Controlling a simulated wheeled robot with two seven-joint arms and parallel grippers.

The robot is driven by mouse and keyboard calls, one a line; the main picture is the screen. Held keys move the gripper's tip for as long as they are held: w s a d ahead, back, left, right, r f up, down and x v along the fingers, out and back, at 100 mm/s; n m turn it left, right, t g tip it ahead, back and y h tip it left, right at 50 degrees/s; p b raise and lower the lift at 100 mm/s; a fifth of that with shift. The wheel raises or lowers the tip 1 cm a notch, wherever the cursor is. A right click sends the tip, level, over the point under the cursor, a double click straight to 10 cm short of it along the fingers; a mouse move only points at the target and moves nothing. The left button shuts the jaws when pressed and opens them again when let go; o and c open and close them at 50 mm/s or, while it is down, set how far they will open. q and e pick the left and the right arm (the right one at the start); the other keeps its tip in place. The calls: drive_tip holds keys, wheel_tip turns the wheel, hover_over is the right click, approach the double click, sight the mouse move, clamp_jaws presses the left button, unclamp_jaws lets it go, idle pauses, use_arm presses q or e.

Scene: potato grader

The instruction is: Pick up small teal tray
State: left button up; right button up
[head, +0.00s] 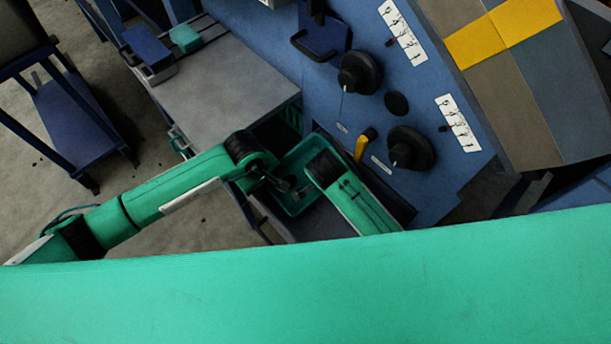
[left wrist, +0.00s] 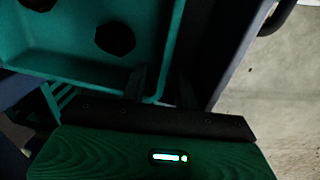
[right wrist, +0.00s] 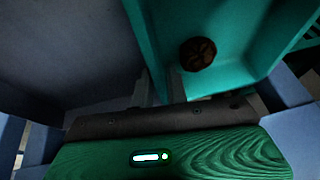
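The small teal tray (head: 294,203) sits low in a dark recess beside the blue machine panel. Two dark round potatoes lie in it in the left wrist view (left wrist: 165,50), and one brown potato shows in the right wrist view (right wrist: 232,80). My left gripper (head: 287,189) is at the tray's rim; in the left wrist view its fingers (left wrist: 160,88) stand apart on either side of the tray wall. My right gripper's fingers (right wrist: 154,90) are close together with the tray's side wall between them. In the head view my right arm hides its own fingertips.
The blue panel (head: 375,120) with black knobs and a yellow-handled lever (head: 365,143) stands right of the recess. A grey table (head: 225,95) behind holds a dark blue box (head: 147,48) and a teal block (head: 185,38). A blue-framed cart (head: 75,120) stands at left on open floor.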

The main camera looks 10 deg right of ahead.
use_arm(q)
drive_tip(key=shift+f, duration=0.45)
use_arm(e)
drive_tip(key=shift+w+d+f, duration=0.1)
drive_tip(key=shift+w+f, duration=0.05)
drive_tip(key=shift+f, duration=0.25)
use_arm(q)
drive_tip(key=c, duration=0.3)
use_arm(e)
drive_tip(key=shift+c, duration=1.4)
use_arm(q)
clamp_jaws()
use_arm(e)
clamp_jaws()
use_arm(q)
drive_tip(key=shift+r, duration=0.2)
use_arm(e)
drive_tip(key=shift+r, duration=0.2)
